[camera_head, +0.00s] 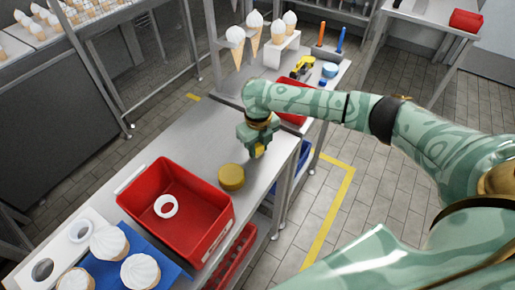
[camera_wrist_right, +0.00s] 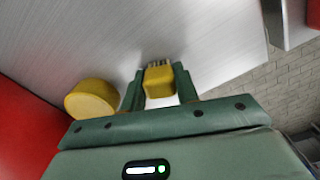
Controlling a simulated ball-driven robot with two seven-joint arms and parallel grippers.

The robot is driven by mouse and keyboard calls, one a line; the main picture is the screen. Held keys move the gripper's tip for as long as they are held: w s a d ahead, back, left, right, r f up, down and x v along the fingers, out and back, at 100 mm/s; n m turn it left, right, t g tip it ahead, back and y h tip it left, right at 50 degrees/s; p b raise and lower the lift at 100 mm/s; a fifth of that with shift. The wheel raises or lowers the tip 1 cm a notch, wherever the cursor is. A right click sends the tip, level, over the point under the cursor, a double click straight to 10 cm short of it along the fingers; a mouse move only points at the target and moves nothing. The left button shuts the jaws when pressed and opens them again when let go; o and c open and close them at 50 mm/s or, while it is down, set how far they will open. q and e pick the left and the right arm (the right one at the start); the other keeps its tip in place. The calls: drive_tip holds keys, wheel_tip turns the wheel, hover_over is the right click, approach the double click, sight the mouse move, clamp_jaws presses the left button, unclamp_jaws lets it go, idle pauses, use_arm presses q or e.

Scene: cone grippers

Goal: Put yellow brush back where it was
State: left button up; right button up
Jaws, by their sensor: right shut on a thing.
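The yellow brush (camera_wrist_right: 158,82) is between the two fingers of my right gripper (camera_wrist_right: 160,88), with its dark bristles pointing away from the palm. In the head view my right gripper (camera_head: 257,150) is over the metal table, near its right edge, and shut on the brush (camera_head: 259,151). Most of the brush is hidden there by the fingers. I cannot tell whether the bristles touch the table. My left gripper is not in view.
A round yellow object (camera_head: 231,177) stands on the table (camera_head: 190,140) close to the gripper. A red bin (camera_head: 205,215) with a white ring (camera_head: 166,206) is at front left. Another red bin (camera_head: 293,100), tools and cones are behind. Bare metal lies left of the gripper.

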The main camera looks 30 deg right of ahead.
sight(258, 144)
drive_tip(key=shift+f, duration=0.15)
drive_tip(key=o, duration=0.9)
wheel_tip(258, 144, up, 12)
drive_tip(key=p, duration=0.4)
drive_tip(key=shift+r, duration=0.2)
